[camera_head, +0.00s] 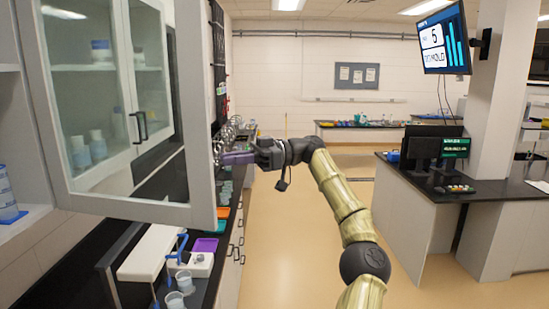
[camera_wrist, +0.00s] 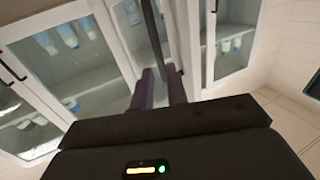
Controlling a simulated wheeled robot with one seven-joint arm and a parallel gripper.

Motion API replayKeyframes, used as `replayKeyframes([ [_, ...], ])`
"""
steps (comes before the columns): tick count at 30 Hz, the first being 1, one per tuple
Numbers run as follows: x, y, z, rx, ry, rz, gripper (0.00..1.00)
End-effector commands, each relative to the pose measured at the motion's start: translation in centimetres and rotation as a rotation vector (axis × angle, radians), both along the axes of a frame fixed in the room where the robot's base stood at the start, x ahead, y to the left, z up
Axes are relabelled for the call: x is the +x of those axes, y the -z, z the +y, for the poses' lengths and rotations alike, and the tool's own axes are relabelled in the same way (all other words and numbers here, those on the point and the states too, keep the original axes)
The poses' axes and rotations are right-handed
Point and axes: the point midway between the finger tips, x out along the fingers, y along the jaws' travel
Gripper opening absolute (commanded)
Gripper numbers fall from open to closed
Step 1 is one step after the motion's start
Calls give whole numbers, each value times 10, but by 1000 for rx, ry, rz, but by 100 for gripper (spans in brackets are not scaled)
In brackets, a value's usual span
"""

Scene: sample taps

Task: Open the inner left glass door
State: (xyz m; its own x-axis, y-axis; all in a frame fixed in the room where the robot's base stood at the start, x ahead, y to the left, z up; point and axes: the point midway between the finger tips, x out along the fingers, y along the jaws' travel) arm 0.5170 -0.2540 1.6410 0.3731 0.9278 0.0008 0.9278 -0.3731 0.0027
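A white-framed glass door (camera_head: 198,120) stands swung out from the cabinet at the left of the head view, its free edge toward the middle. Which cabinet door it is, I cannot tell for sure. My gripper (camera_head: 226,158) is just beyond that free edge, partly hidden behind it, with its purple fingers pointing left. In the wrist view, a long dark handle (camera_wrist: 154,32) runs down to the narrow gap between my two fingers (camera_wrist: 160,88). The fingers appear shut on it. The handle is hidden in the head view.
Through the glass show closed cabinet doors with dark handles (camera_head: 142,126) and shelves of containers. Below is a black counter with a white apparatus (camera_head: 150,250), cups and coloured trays. The aisle floor (camera_head: 300,250) is clear. A bench with monitors (camera_head: 430,147) stands at the right.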

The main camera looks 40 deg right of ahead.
Motion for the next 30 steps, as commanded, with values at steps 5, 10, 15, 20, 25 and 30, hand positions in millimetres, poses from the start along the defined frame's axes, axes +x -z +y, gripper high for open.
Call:
replayKeyframes([
  [5, -8, 0, -22, 1, 2, 0, 15],
  [10, -15, -1, -41, 1, 0, 1, 15],
  [15, -22, -3, -59, 1, 0, 0, 15],
  [20, -29, -4, -75, 1, -1, 1, 15],
  [25, -35, -6, -93, 2, -1, 0, 15],
  [30, -41, -3, -104, 0, 1, 1, 15],
])
